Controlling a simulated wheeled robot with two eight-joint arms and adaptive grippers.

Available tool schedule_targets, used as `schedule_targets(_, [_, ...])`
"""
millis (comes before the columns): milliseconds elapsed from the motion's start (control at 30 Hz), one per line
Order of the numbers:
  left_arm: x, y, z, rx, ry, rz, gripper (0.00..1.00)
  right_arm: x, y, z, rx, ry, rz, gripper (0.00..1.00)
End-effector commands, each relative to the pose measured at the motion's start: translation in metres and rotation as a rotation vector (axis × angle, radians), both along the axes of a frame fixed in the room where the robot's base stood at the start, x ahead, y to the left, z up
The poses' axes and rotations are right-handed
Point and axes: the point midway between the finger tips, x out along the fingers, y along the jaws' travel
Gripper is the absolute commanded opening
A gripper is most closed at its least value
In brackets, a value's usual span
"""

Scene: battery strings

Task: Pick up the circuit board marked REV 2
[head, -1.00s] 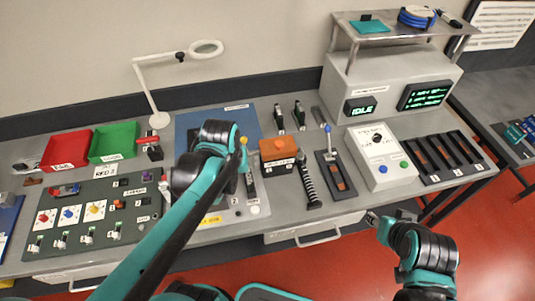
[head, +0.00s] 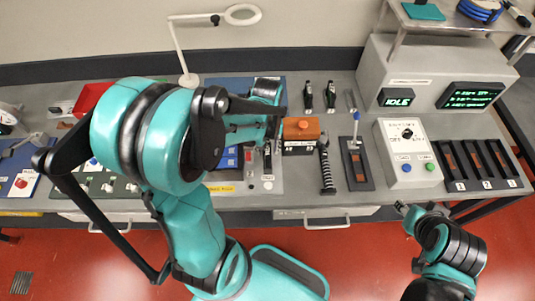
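A green board with a dark part on it (head: 424,11) lies on the raised metal shelf at the top right, cut by the picture's upper edge. No REV 2 marking can be read on it. My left gripper (head: 270,108) is over the back middle of the bench, just left of the orange-topped box in the picture and well away from the green board. Its fingers are seen edge-on and their gap is unclear. My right gripper (head: 403,209) is low at the right, in front of the bench edge, with its tips small and nothing seen in it.
The shelf (head: 470,25) stands on a grey cabinet with an IDLE display (head: 397,98). The orange-topped box (head: 301,130), a lever unit (head: 357,165), a white dial box (head: 407,150) and numbered slots (head: 480,165) line the bench. A magnifier lamp (head: 242,15) stands behind.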

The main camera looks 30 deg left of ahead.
Motion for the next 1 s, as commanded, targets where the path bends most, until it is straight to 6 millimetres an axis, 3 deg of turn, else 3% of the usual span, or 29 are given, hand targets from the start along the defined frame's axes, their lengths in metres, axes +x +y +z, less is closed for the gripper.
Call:
schedule_targets(233, [0.000,0.000,-0.001,0.000,0.000,-0.001,0.38,0.000,0.000,0.000,0.000,0.000,0.000,0.40])
schedule_targets(367, [0.000,0.000,-0.001,0.000,0.000,-0.001,0.04,0.000,0.000,0.000,0.000,0.000,0.000,0.40])
schedule_targets(400, [0.000,0.000,-0.001,0.000,0.000,-0.001,0.00,0.000,0.000,0.000,0.000,0.000,0.000,0.40])
schedule_targets(767, [0.000,0.000,0.000,0.000,0.000,-0.001,0.00,0.000,0.000,0.001,0.000,0.000,0.000,0.40])
schedule_targets(1000, [0.000,0.000,0.022,0.000,0.000,-0.001,0.00,0.000,0.000,0.010,0.000,0.000,0.000,0.40])
